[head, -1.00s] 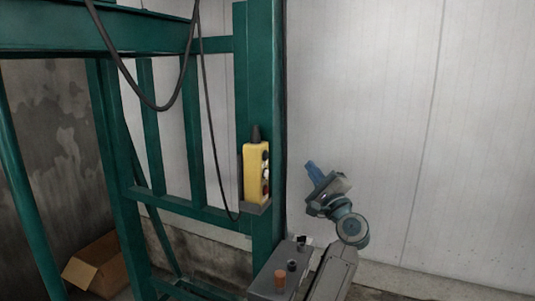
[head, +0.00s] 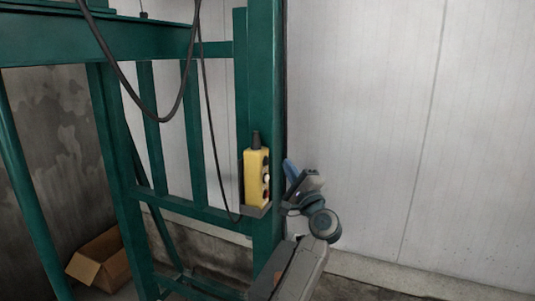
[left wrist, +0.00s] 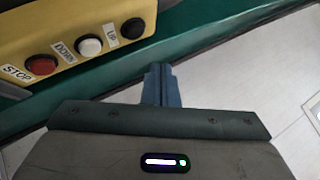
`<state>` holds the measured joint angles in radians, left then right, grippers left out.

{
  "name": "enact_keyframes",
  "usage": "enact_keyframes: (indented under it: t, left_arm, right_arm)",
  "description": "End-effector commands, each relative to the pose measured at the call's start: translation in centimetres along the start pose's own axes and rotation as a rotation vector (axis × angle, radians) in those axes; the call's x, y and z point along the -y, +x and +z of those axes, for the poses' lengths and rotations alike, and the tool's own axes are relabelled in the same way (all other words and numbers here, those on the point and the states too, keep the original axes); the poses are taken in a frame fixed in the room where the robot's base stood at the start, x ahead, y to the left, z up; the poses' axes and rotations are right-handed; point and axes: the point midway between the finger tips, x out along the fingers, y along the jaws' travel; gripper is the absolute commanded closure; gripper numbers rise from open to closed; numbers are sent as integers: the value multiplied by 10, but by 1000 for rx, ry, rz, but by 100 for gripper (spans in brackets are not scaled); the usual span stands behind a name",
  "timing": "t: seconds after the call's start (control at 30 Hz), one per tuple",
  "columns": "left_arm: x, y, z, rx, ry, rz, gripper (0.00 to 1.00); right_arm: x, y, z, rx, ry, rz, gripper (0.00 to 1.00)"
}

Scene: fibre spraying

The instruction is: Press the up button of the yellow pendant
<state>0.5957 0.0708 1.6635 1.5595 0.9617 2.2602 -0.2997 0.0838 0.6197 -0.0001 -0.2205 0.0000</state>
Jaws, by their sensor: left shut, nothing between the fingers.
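The yellow pendant (head: 254,178) stands upright on a small ledge of the green frame, with its buttons facing right. In the left wrist view the pendant (left wrist: 70,18) fills the upper left. It shows a red STOP button (left wrist: 40,66), a white DOWN button (left wrist: 88,46) and a black UP button (left wrist: 133,28). My left gripper (head: 290,167) is just right of the pendant, its blue fingers together and empty. In the left wrist view the gripper's fingertips (left wrist: 158,70) lie below and right of the UP button, apart from it in the picture. My right gripper is not in view.
The green frame post (head: 264,80) stands behind the pendant. A dark cable (head: 160,118) hangs in a loop at upper left. An open cardboard box (head: 98,262) lies on the floor at lower left. A white panel wall (head: 400,120) is behind on the right.

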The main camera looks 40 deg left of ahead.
Motion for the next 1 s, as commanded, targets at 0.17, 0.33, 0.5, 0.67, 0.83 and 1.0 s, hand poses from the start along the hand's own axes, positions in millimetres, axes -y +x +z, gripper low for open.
enact_keyframes:
  t: [0.17, 0.33, 0.5, 0.67, 0.83, 1.0]
  left_arm:
    - [-11, 13, 9, 1, 1, -1, 100]
    - [-15, 19, 14, 0, 0, -1, 100]
    - [-15, 20, 15, 0, 0, 0, 100]
    - [-15, 20, 14, 0, 0, 0, 100]
    - [-15, 20, 14, 0, 0, 0, 100]
    - [-15, 20, 14, 0, 0, 0, 100]
  right_arm:
    - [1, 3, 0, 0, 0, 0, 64]
    - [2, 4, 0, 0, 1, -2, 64]
    - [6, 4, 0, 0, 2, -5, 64]
    - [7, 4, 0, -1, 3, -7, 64]
    - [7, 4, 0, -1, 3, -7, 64]
    - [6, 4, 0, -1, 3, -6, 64]
